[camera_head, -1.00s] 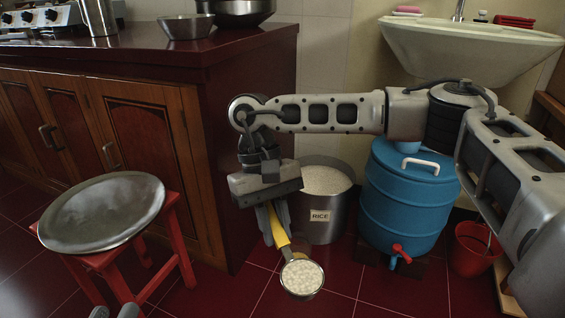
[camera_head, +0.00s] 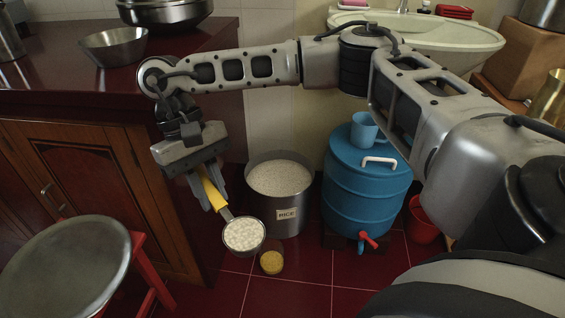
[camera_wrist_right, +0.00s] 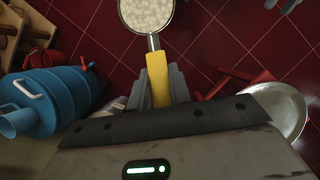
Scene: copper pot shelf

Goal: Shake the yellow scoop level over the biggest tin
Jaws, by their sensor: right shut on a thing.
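My right gripper (camera_head: 209,190) is shut on the yellow handle of the scoop (camera_head: 212,192). The scoop's round metal bowl is heaped with white grains and hangs in front of the biggest tin (camera_head: 291,217), left of its mouth in the head view. That tin is grey metal, labelled RICE, and nearly full of white grains. In the right wrist view the gripper (camera_wrist_right: 161,95) holds the yellow handle (camera_wrist_right: 157,80), with the filled bowl at the top edge.
A blue drum (camera_head: 366,190) with a red tap and a blue mug (camera_head: 364,130) stands right of the tin. A small tin with yellow contents (camera_head: 271,262) is on the floor. A red stool with a metal lid (camera_head: 66,268) is at left, beside the counter (camera_head: 180,45).

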